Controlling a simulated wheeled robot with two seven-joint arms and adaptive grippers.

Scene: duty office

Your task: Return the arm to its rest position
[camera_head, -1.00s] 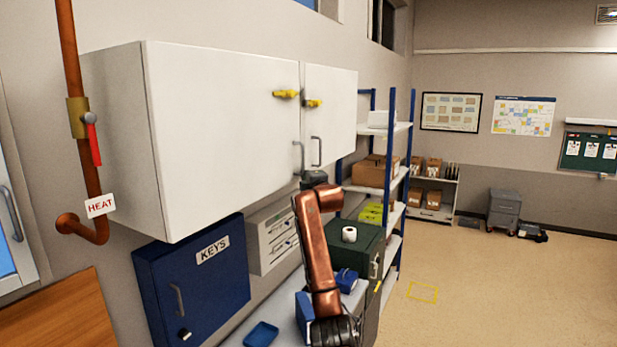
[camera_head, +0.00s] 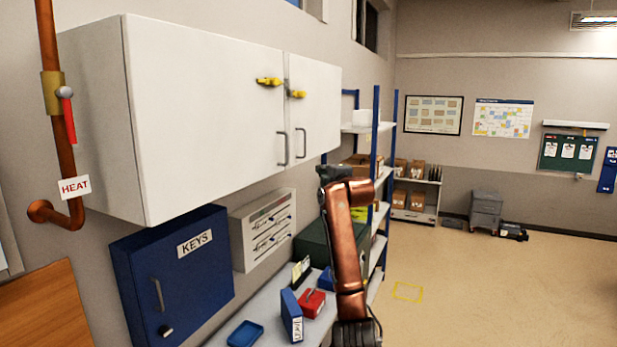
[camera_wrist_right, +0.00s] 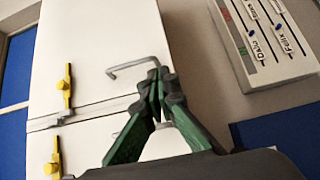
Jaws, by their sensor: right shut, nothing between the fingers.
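My right arm (camera_head: 346,255) rises from the bottom edge in the head view, copper-coloured and bent at the top. The white cabinet (camera_wrist_right: 100,50) fills much of that view, with a door handle (camera_wrist_right: 138,68) behind the fingertips. My left gripper is not in view.
The counter holds a blue tray (camera_head: 245,333), a blue box (camera_head: 291,315) and a red item (camera_head: 311,303). Open floor (camera_head: 480,290) lies to the right.

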